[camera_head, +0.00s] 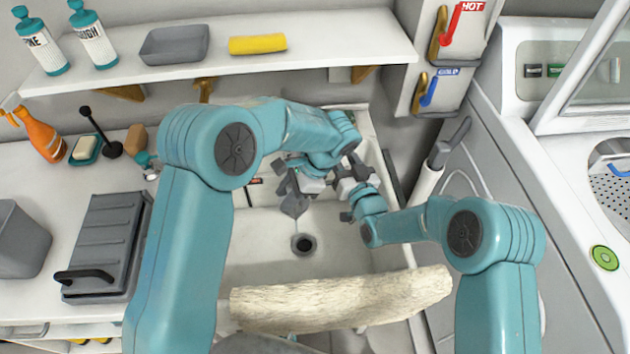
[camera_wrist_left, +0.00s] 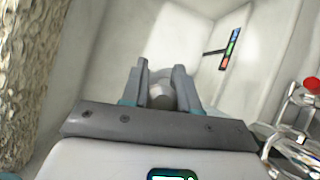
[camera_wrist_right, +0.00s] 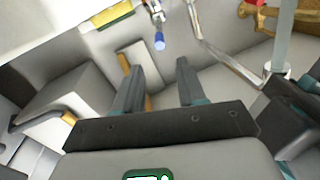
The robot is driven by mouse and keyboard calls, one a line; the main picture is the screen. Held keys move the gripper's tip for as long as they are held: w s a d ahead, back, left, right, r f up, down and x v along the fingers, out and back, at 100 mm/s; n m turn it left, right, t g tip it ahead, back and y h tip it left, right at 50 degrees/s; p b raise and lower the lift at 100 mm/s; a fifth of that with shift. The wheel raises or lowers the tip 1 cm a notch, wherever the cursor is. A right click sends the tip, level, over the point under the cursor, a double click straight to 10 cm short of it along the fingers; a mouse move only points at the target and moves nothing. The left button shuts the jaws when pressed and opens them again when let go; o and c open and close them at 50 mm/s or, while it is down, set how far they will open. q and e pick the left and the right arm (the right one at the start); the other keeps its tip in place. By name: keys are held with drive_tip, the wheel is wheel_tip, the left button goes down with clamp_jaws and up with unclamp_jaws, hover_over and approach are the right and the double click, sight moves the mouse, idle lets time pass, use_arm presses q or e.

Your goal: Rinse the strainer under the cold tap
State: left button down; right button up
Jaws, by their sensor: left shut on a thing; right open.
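My left gripper (camera_head: 295,195) is over the white sink (camera_head: 255,255), above and behind the dark drain hole (camera_head: 303,243). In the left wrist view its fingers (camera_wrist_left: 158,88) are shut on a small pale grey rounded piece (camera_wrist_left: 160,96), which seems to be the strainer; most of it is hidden. My right gripper (camera_head: 350,190) is just right of the left one. In the right wrist view its fingers (camera_wrist_right: 157,85) are apart with nothing between them. A thin metal spout with a blue tip (camera_wrist_right: 158,42) shows beyond them. The blue lever marked COLD (camera_head: 430,92) is on the wall panel.
The red HOT lever (camera_head: 452,30) is above the cold one. A pale rough roll (camera_head: 340,300) lies across the sink's front. A shelf (camera_head: 330,45) overhangs the back.

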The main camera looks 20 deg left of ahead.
idle(0.3)
drive_tip(key=w+a+n, duration=0.1)
drive_tip(key=w+a, duration=0.1)
drive_tip(key=w, duration=0.1)
drive_tip(key=w+a+n, duration=0.2)
drive_tip(key=w+a, duration=0.1)
drive_tip(key=w+a+n+g+y, duration=0.1)
drive_tip(key=w+a+n, duration=0.1)
drive_tip(key=w, duration=0.1)
drive_tip(key=shift+a, duration=0.15)
idle(0.3)
clamp_jaws()
